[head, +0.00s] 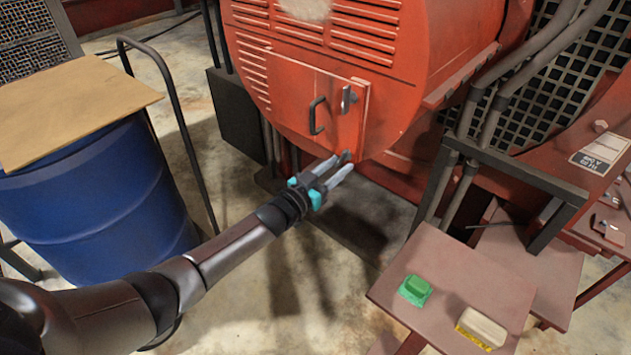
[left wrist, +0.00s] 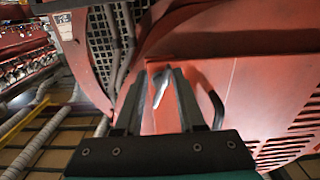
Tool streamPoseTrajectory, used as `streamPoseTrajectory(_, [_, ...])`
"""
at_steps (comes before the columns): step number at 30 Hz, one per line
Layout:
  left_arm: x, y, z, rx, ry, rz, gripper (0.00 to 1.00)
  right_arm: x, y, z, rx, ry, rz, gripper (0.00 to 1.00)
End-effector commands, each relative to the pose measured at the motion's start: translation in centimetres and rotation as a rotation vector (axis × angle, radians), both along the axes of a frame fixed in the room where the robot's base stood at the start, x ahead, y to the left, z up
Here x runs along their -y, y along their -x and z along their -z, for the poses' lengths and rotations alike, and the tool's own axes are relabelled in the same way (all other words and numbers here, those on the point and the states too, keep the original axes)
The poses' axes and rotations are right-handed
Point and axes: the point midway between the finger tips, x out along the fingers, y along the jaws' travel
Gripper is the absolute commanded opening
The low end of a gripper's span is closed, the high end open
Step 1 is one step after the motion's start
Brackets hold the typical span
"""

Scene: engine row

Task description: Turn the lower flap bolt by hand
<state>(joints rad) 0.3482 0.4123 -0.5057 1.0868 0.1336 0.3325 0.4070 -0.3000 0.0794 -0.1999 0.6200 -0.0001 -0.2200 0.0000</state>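The red flap (head: 290,95) on the round red housing has a black handle (head: 317,116) and an upper bolt (head: 347,99) to its right. The lower bolt (head: 346,156) is at the flap's bottom right corner. My left gripper (head: 341,166) reaches up to it from the lower left, fingers apart. In the left wrist view, a silver bolt lever (left wrist: 162,84), apparently the lower one, shows between the two fingertips of my left gripper (left wrist: 161,72), with a gap visible on each side. The handle (left wrist: 217,108) shows to the right there. My right gripper is not in view.
A blue drum (head: 100,200) with a tan board (head: 70,108) on top stands at the left. A red-brown table (head: 440,262) at the lower right bears a green block (head: 415,289) and a cream block (head: 482,328). Dark pipes (head: 468,150) run right of the housing.

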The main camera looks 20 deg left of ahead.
Motion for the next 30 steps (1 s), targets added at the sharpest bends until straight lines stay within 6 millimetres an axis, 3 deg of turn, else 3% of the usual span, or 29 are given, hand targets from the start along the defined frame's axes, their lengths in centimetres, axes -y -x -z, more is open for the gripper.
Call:
streamPoseTrajectory(21, [-3.8, 10.8, 0.0, 0.000, 0.002, 0.002, 0.39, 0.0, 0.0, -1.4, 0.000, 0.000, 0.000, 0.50])
streamPoseTrajectory(30, [-4.7, 13.3, -0.1, 0.004, 0.003, 0.003, 0.39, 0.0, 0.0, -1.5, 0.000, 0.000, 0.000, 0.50])
